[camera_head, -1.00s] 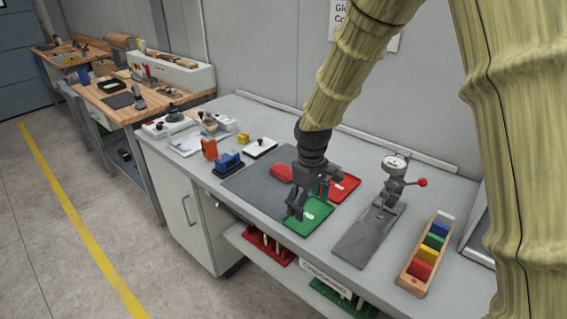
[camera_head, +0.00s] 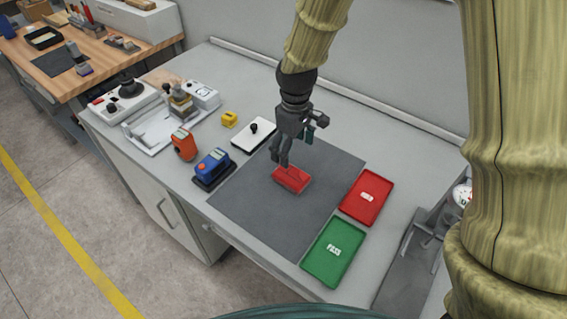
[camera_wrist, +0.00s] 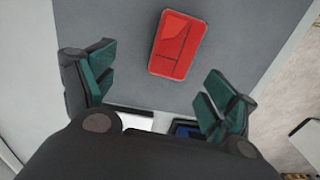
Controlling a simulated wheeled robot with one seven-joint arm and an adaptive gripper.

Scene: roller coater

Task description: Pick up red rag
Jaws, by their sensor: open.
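The red rag (camera_head: 292,179) looks like a small folded red block and lies on the dark grey mat (camera_head: 240,205). My gripper (camera_head: 281,160) is above the mat, close over the far side of the rag in the head view. In the wrist view the rag (camera_wrist: 177,45) lies beyond the fingertips, near the top middle and slightly tilted. My gripper (camera_wrist: 155,85) is open there, with its green-padded fingers wide apart and nothing between them. I cannot tell the exact height of the fingertips above the rag.
A red tray (camera_head: 383,177) and a green tray (camera_head: 318,270) lie right of the rag. A blue device (camera_head: 212,165), an orange device (camera_head: 184,144), a white plate (camera_head: 243,145) and a yellow block (camera_head: 229,119) stand to the left. The mat around the rag is clear.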

